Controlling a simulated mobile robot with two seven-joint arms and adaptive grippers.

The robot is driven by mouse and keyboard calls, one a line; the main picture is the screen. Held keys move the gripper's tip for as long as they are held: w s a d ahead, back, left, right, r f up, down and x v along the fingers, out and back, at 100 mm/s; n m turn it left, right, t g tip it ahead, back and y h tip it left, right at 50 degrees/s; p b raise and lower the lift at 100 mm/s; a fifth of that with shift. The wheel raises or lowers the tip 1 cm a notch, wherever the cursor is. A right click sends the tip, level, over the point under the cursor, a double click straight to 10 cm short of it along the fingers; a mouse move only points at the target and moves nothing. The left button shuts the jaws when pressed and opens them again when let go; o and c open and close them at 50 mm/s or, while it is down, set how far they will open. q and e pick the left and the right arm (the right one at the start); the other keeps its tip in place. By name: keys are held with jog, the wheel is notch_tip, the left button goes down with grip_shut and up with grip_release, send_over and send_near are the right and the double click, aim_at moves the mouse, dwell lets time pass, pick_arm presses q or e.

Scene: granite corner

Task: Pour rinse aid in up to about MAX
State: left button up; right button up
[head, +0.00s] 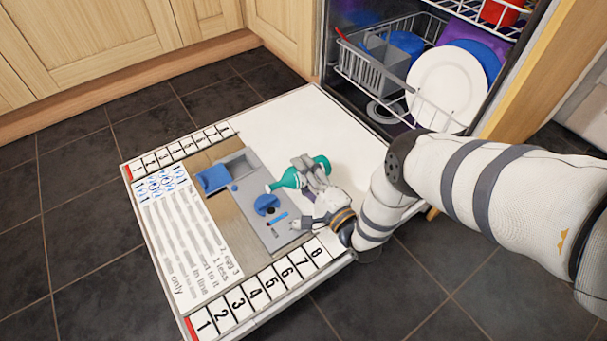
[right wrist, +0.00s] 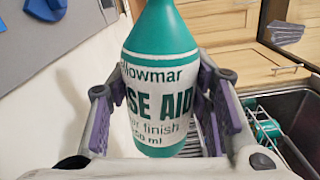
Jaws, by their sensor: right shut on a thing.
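My right gripper (head: 314,174) is shut on the green rinse aid bottle (head: 289,179), its fingers on either side. The grey dispenser panel (head: 253,187) is set in the door. Its round blue cap (head: 267,202) looks raised beside a dark round opening (head: 272,209), just below the nozzle in the picture. No stream of liquid and no MAX mark can be made out. My left gripper is out of view.
The open white door (head: 304,119) carries a printed sheet (head: 186,232) and numbered strips along two edges. A blue flap (head: 213,179) stands open by a grey compartment. Behind, the lower rack (head: 361,72) holds a white plate (head: 446,88) and a cutlery basket. Cabinets stand at the back left.

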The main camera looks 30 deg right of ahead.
aim_at(292, 173)
jog(key=shift+a+r+m+p, duration=0.15)
jog(key=shift+r+m+p, duration=0.3)
jog(key=shift+m, duration=0.55)
jog(key=shift+a, duration=0.1)
jog(key=r+m, duration=0.1)
jog(key=a+r+m+p, duration=0.1)
jog(key=r+m, duration=0.1)
jog(key=a+r+m+p, duration=0.1)
jog(key=r, duration=0.1)
jog(key=shift+m, duration=0.3)
jog(key=shift+a+r+m+p, duration=0.1)
jog(key=shift+a+m+p, duration=0.05)
jog(key=shift+m+p, duration=0.2)
